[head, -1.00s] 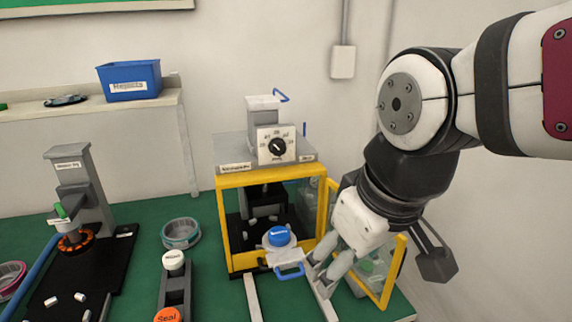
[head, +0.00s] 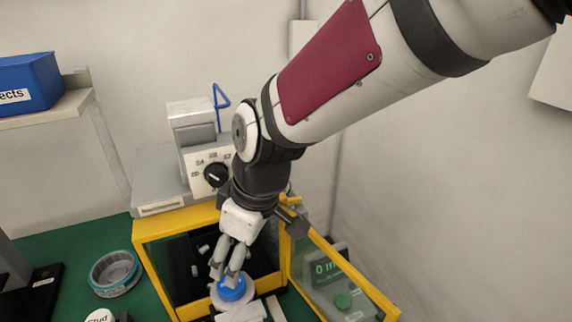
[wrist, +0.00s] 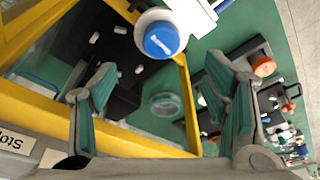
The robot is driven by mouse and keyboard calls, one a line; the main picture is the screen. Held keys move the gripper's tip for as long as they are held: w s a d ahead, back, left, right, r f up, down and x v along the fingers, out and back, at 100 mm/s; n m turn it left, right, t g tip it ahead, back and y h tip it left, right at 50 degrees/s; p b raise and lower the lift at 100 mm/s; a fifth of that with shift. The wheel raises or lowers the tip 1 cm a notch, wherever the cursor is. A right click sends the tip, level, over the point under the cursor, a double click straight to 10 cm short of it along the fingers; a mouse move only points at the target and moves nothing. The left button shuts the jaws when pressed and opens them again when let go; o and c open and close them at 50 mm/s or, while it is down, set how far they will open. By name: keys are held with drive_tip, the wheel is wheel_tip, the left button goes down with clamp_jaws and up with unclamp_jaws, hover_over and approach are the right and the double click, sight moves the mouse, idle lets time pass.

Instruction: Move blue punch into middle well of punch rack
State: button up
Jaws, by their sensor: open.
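The blue punch (head: 232,289) has a round blue cap on a wide pale disc at the front opening of the yellow-framed press. It also shows in the wrist view (wrist: 161,40), beyond my fingertips and roughly centred between them. My gripper (head: 225,270) is open and points down at the blue cap, with its fingers close above or beside it; contact cannot be told. In the wrist view the fingers (wrist: 160,68) are spread wide with nothing between them. Of the punch rack, only a white cap (head: 101,317) shows at the bottom edge in the head view; its middle well is out of view there.
The yellow-framed press (head: 155,262) surrounds the area, with its clear door (head: 340,268) swung open at right. A blue bin (head: 28,82) sits on the shelf. An orange cap (wrist: 264,66) shows in the wrist view.

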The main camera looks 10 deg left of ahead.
drive_tip(key=x, duration=1)
drive_tip(key=shift+s+f, duration=0.1)
clamp_jaws()
drive_tip(key=c, duration=1)
unclamp_jaws()
drive_tip(key=shift+c, duration=1.3)
drive_tip(key=shift+r+p, duration=2.25)
drive_tip(key=shift+r, duration=2.05)
drive_tip(key=shift+s, duration=0.1)
